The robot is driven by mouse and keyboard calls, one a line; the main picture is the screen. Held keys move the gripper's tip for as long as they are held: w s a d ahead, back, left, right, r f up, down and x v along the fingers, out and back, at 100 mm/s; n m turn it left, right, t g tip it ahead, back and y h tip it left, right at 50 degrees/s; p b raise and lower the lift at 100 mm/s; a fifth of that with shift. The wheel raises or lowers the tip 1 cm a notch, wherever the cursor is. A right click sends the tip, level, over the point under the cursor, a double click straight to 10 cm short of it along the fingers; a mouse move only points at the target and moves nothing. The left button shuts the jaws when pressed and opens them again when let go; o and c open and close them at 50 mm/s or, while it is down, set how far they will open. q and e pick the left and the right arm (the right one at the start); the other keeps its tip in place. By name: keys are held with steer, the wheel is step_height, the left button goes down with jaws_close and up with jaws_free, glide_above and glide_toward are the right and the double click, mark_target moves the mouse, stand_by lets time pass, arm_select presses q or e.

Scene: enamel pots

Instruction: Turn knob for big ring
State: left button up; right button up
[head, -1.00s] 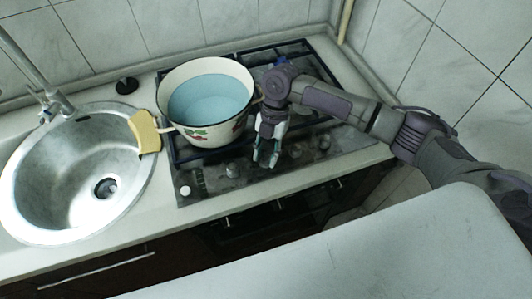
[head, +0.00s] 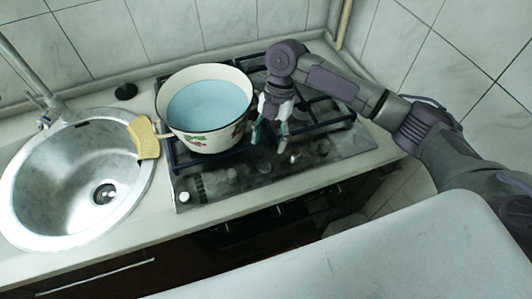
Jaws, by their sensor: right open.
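The cooktop (head: 335,147) is a dark panel with black grates and a row of several knobs along its front. One knob (head: 294,158) shows just below my right fingertips; another knob (head: 231,173) is in front of the pot. A white enamel pot (head: 203,139) with a berry pattern, full of bluish liquid, stands on the left grate. My right gripper (head: 268,137) is open and empty, pointing down above the cooktop, right of the pot. I cannot tell which knob serves the big ring, nor whether a flame burns under the pot. My left gripper is not in view.
A round steel sink (head: 62,205) with a faucet is at the left. A yellow sponge or cloth (head: 145,140) lies between sink and pot. A pale surface (head: 380,250) fills the bottom right. Tiled walls close off the back.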

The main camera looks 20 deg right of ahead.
steer(key=v, duration=0.5)
steer(key=shift+r, duration=0.2)
stand_by(0.3)
